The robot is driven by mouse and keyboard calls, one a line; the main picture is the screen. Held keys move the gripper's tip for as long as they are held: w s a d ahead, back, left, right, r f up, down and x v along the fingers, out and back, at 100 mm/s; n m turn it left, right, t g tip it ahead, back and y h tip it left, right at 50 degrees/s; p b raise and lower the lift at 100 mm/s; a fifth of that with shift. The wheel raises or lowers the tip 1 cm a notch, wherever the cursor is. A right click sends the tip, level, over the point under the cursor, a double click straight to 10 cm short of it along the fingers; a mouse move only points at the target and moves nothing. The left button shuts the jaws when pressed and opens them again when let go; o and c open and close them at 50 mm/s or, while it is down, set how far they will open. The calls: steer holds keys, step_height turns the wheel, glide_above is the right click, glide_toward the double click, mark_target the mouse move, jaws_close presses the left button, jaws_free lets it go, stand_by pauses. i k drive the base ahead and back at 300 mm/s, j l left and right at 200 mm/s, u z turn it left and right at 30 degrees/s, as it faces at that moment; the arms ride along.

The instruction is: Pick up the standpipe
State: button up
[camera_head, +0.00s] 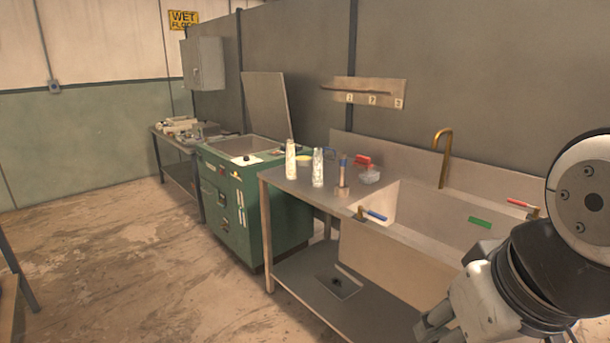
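I cannot tell for certain which thing is the standpipe. An upright brownish pipe-like piece (343,176) with a blue band stands on the steel counter (290,187), left of the sink. A brass gooseneck pipe (441,158) rises at the back of the sink basin (430,212). My gripper (430,328) is low in the picture, in front of the sink and apart from both pieces. It is partly cut off by the bottom edge, and its finger opening is not clear.
Two pale bottles (291,160), a red-handled item (363,161) and a clear bowl (371,177) crowd the counter near the pipe-like piece. A blue-handled valve (375,215) and red-handled valve (520,203) flank the sink. A green cabinet (245,205) stands left. The floor at left is open.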

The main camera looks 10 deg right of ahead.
mark_target(342, 156)
steer(key=i+z, duration=0.1)
steer(key=z, duration=0.3)
steer(key=j+z, duration=0.1)
steer(key=z, duration=0.3)
steer(key=i+j+z, duration=0.1)
steer(key=z, duration=0.3)
steer(key=i+j+z, duration=0.25)
steer(key=j, duration=0.3)
steer(key=i+j+z, duration=0.1)
steer(key=j+z, duration=0.15)
steer(key=j, duration=0.3)
steer(key=i+j+z, duration=0.1)
steer(key=j+z, duration=0.2)
steer(key=j, duration=0.3)
steer(key=j+z, duration=0.25)
steer(key=j, duration=0.4)
steer(key=i+j, duration=0.1)
steer(key=j, duration=1.3)
steer(key=j+z, duration=0.1)
steer(key=j, duration=1.3)
steer(key=i, duration=0.05)
